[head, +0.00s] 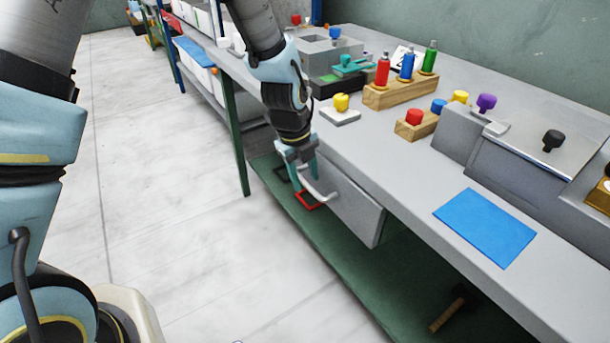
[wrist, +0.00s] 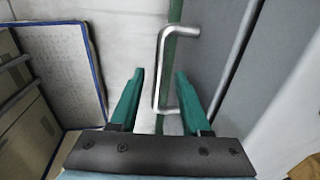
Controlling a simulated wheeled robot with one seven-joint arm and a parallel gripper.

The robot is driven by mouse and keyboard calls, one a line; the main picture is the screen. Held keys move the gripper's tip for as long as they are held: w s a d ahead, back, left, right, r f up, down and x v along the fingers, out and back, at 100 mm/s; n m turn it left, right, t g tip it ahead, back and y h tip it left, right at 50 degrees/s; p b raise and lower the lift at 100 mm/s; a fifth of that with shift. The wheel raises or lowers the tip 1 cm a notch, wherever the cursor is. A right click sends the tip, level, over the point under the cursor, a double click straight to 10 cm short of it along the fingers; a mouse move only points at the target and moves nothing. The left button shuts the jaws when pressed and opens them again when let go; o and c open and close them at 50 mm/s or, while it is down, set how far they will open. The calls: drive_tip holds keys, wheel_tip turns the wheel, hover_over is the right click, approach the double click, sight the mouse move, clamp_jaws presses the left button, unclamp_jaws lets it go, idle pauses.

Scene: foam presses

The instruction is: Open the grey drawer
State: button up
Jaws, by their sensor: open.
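The grey drawer (head: 352,208) sits under the grey tabletop, its front seeming about flush with the table edge. Its pale bar handle (head: 322,192) stands out from the left part of the front. In the wrist view the drawer front (wrist: 215,35) fills the upper right, and the bent metal handle (wrist: 161,60) shows in the middle. My gripper (head: 304,170) is open, pointing down at the handle. Contact cannot be told.
A green lower shelf (head: 285,205) runs under the table, with a red frame-like item (head: 307,203) and a hammer-like tool (head: 447,315) on it. A blue mat (head: 485,227) and wooden bottle block (head: 400,91) are on top. The floor (head: 170,170) at left is clear.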

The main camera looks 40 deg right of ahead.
drive_tip(key=shift+f, duration=0.1)
drive_tip(key=shift+c, duration=0.3)
clamp_jaws()
idle(1.1)
